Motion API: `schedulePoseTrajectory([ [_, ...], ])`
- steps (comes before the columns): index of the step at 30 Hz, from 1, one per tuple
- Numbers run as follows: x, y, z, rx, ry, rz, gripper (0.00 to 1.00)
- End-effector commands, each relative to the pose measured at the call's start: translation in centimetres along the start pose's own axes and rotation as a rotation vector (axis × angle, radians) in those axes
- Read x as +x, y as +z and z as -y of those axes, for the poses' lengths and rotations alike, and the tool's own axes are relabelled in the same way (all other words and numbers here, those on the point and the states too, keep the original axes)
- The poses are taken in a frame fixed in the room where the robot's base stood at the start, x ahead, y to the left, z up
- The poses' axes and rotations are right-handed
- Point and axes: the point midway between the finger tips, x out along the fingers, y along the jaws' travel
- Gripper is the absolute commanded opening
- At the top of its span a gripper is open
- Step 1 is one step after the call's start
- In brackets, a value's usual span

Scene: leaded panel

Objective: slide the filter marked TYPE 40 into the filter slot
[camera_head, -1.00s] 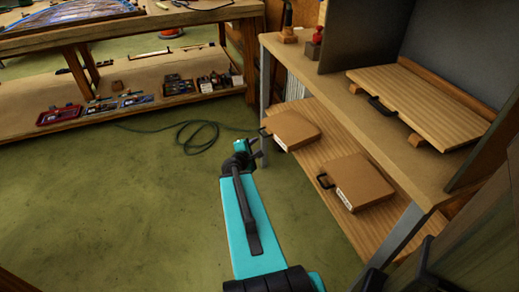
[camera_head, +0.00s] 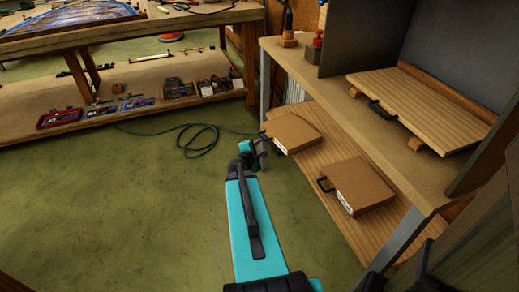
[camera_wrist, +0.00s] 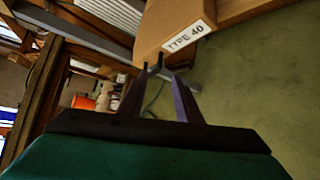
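The filter marked TYPE 40 is a tan box with a white label and a dark handle; in the wrist view the filter (camera_wrist: 190,20) is just ahead, its label readable. In the head view my gripper (camera_head: 262,148) is beside the handle end of the farther filter (camera_head: 293,132) on the lower shelf. The wrist view shows my gripper (camera_wrist: 160,84) open, its two fingers apart and empty, with the handle close to the fingertips. I cannot tell whether they touch. A second filter (camera_head: 362,184) lies nearer on that shelf, its label too small to read. I cannot make out the filter slot.
The wooden workbench (camera_head: 345,103) stands above the lower shelf (camera_head: 320,170). Another bench (camera_head: 190,20) stands behind.

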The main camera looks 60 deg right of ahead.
Motion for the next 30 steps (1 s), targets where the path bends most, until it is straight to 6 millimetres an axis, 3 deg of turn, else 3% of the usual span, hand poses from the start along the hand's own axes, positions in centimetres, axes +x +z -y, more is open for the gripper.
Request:
schedulePoseTrajectory([
  [30,9.2,0.1,0.1,0.001,-0.001,0.002,0.31],
])
